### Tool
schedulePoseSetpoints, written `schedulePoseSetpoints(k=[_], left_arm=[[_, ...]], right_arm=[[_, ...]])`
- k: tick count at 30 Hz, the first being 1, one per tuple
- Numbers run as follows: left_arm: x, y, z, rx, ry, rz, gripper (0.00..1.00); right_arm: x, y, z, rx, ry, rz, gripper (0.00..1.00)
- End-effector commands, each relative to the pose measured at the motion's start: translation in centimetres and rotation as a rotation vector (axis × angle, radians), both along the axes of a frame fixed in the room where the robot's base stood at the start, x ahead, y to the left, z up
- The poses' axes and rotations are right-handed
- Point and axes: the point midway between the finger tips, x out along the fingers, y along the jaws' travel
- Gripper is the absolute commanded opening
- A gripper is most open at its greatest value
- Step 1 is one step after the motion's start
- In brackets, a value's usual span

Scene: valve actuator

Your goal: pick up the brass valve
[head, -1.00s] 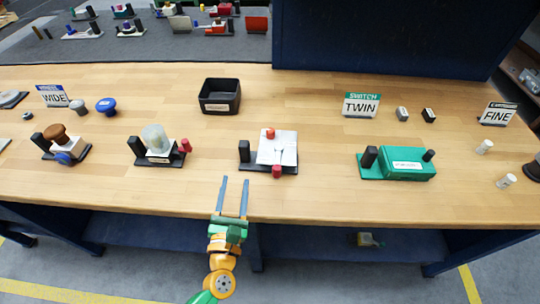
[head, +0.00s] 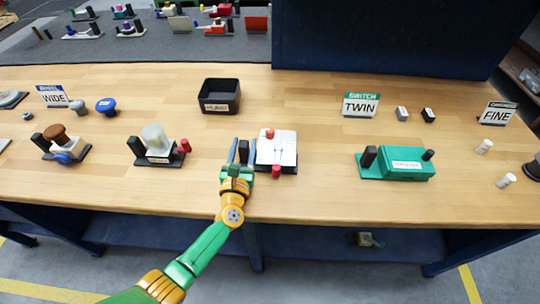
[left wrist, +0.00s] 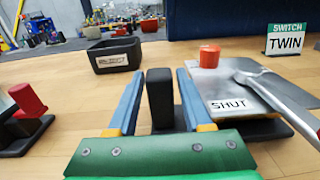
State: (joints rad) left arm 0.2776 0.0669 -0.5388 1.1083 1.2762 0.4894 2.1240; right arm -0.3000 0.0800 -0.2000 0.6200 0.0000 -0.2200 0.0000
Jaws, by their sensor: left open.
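I cannot clearly make out which thing is the brass valve; no large brass-coloured body shows on the bench. My left gripper (head: 242,143) is open, its two blue fingers on either side of a black upright post (left wrist: 160,98). The post stands on the dark base of a device with a pale plate (head: 277,146). In the left wrist view this plate (left wrist: 248,88) reads SHUT and carries a silver lever (left wrist: 275,92) and a red cylinder (left wrist: 209,56). Gaps show between post and fingers. My right gripper is not in view.
A black bin (head: 220,95) stands behind. A device with a translucent knob (head: 155,138) is left, a green box (head: 405,162) right. A small yellowish object (head: 367,240) lies on the lower shelf, too small to identify. Bare wood lies between the devices.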

Motion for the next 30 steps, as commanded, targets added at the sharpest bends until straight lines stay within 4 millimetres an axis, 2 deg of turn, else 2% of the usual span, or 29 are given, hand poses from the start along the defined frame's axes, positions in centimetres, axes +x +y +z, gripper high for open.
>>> schedulePoseSetpoints(k=[1,3,6,30], left_arm=[[-0.01,0.0,0.0,0.0,0.0,0.0,0.42],[-0.02,0.0,0.0,0.0,0.0,0.0,0.23],[-0.03,0.0,0.0,0.0,0.0,0.0,0.0],[-0.04,-0.01,0.02,0.001,-0.001,0.0,0.0]], right_arm=[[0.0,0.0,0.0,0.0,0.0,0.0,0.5],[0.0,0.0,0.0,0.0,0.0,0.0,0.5],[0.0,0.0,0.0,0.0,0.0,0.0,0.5],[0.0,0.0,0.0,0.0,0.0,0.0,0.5]])
